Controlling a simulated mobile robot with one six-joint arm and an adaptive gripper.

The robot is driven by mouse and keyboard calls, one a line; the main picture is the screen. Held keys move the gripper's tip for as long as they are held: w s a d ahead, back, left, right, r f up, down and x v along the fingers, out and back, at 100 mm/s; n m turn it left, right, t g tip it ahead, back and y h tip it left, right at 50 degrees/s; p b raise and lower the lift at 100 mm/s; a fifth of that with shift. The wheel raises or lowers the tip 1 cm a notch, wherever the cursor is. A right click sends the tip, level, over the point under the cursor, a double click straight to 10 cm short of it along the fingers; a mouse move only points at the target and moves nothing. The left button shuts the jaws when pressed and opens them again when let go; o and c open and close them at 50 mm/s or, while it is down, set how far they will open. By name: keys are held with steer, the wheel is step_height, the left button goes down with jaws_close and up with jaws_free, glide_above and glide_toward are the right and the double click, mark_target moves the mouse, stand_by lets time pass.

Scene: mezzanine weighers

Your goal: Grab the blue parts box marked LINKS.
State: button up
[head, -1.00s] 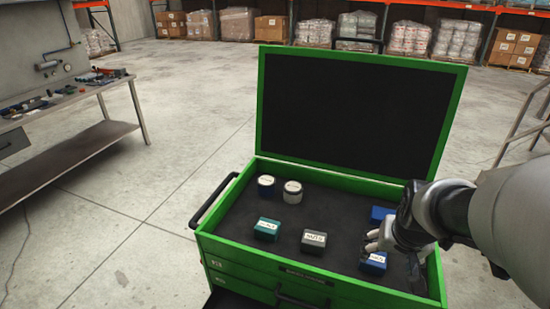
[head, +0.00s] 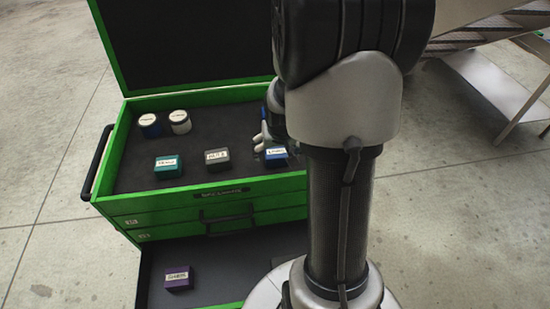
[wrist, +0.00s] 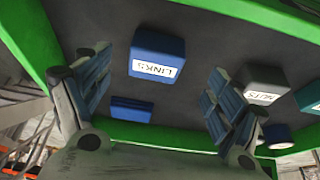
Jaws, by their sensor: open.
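My gripper (wrist: 160,66) is open, with one finger on each side of the box in that view and nothing held. In the head view my gripper (head: 265,136) is just behind the box, partly hidden by my arm. I cannot tell whether it touches the box.
A second blue box (wrist: 130,108) lies near the LINKS box. A grey NUTS box (wrist: 265,84) and a teal box (head: 168,167) stand to the left in the head view. Two round tins (head: 180,122) are behind. A purple box (head: 178,279) lies in an open lower drawer.

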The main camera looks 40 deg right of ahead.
mark_target(277, 155)
steer(key=b+x, duration=0.1)
steer(key=x, duration=0.4)
steer(key=b+x, duration=0.1)
steer(key=x, duration=0.1)
steer(key=shift+w+d+b, duration=0.15)
steer(key=shift+d+b, duration=0.15)
steer(key=shift+d, duration=0.05)
steer(key=c, duration=1.2)
